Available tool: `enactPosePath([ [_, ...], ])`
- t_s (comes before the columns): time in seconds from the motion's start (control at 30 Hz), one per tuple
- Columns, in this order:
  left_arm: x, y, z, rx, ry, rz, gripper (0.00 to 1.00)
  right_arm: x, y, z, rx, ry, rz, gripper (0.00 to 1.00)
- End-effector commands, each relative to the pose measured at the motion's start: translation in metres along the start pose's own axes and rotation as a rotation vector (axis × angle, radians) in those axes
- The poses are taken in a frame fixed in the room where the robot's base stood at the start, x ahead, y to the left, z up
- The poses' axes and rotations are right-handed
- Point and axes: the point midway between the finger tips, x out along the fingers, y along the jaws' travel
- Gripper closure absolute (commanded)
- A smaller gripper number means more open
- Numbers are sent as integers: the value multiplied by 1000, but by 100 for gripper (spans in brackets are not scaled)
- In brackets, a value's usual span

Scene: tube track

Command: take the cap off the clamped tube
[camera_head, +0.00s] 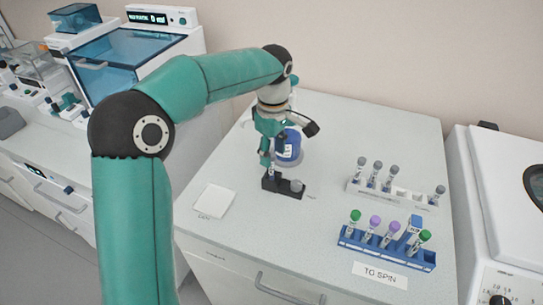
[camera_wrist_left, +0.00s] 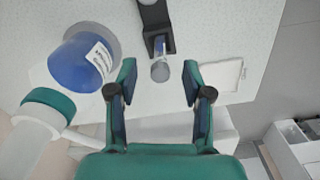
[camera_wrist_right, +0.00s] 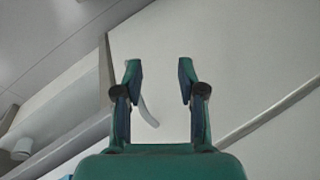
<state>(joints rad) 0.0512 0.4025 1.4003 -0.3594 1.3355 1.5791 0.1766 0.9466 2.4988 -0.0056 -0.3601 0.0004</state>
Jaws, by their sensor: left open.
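The clamped tube (camera_wrist_left: 160,48) stands in a black clamp (camera_wrist_left: 155,28), with its grey cap (camera_wrist_left: 160,71) facing the left wrist camera. In the head view the clamp (camera_head: 283,188) sits near the middle of the bench, and the tube (camera_head: 272,172) is partly hidden by my gripper. My left gripper (camera_head: 266,152) is over the clamp, pointing down. In the left wrist view its fingers (camera_wrist_left: 160,82) are open, one on each side of the cap in the picture, with gaps on both sides. My right gripper (camera_wrist_right: 159,75) is open and empty, away from the bench items.
A white rack (camera_head: 395,193) and a blue rack (camera_head: 386,252) with capped tubes stand to the right. The front middle of the bench is clear.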

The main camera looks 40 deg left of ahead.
Motion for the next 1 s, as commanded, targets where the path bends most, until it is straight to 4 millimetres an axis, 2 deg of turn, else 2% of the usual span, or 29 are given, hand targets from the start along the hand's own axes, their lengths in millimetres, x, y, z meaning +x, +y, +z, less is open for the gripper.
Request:
enactPosePath([
  [0.07, 0, 0, 0, 0, 0, 0, 50, 0, 0, 0, 0, 0, 0, 60],
  [0.3, 0, 0, 0, 0, 0, 0, 88, 0, 0, 0, 0, 0, 0, 60],
  [0.83, -6, 1, 0, 1, 0, 3, 89, 0, 0, 0, 0, 0, 0, 60],
  [1.0, -23, 2, 0, 1, 1, 6, 99, -1, 0, 0, 0, 0, 0, 60],
])
